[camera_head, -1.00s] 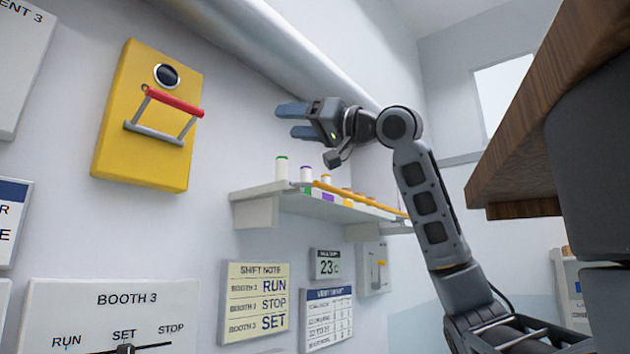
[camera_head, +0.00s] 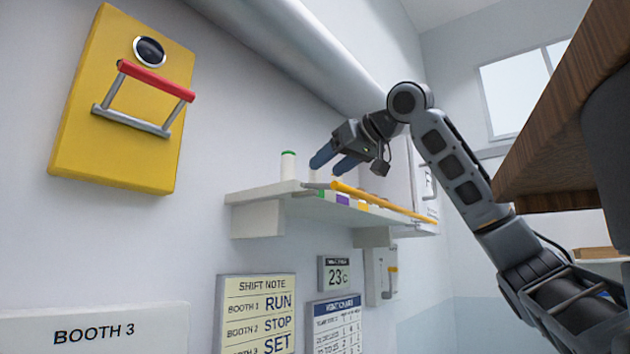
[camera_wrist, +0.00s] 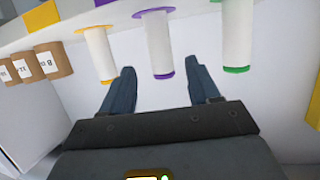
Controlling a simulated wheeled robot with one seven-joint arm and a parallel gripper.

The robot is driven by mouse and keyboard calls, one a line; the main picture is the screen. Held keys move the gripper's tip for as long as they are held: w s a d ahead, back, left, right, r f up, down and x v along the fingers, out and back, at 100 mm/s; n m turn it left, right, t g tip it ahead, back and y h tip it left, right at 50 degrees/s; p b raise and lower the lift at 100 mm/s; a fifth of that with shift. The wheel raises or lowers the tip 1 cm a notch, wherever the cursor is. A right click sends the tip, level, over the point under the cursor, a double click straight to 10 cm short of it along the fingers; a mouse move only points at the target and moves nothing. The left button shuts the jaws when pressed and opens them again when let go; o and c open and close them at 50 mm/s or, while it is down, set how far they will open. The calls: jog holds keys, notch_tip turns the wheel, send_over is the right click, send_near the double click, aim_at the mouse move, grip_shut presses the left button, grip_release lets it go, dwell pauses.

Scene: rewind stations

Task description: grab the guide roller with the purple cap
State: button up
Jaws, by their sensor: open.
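The guide roller with the purple cap (camera_wrist: 158,45) is a white cylinder with purple ends, in the middle of the wrist view. A yellow-capped roller (camera_wrist: 99,54) stands left of it and a green-capped roller (camera_wrist: 237,35) right of it. My gripper (camera_wrist: 160,66) is open and empty, its fingers pointing at the purple roller, which lies between the two fingertip lines. In the head view my gripper (camera_head: 330,165) tilts down over the shelf, right of the green-capped roller (camera_head: 288,166). It mostly hides the purple roller there.
Brown labelled containers (camera_wrist: 53,60) stand beyond the yellow roller. A yellow panel with a red handle (camera_head: 155,80) is at the left. A wooden top (camera_head: 550,125) overhangs at the right.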

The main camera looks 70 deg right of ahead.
aim_at(320, 175)
jog(key=x, duration=0.2)
jog(key=p+x, duration=0.1)
jog(key=x, duration=0.2)
jog(key=shift+w+f+p, duration=0.3)
jog(key=shift+f+p, duration=0.05)
jog(key=shift+f, duration=0.1)
jog(key=shift+c, duration=0.2)
jog(key=c, duration=1)
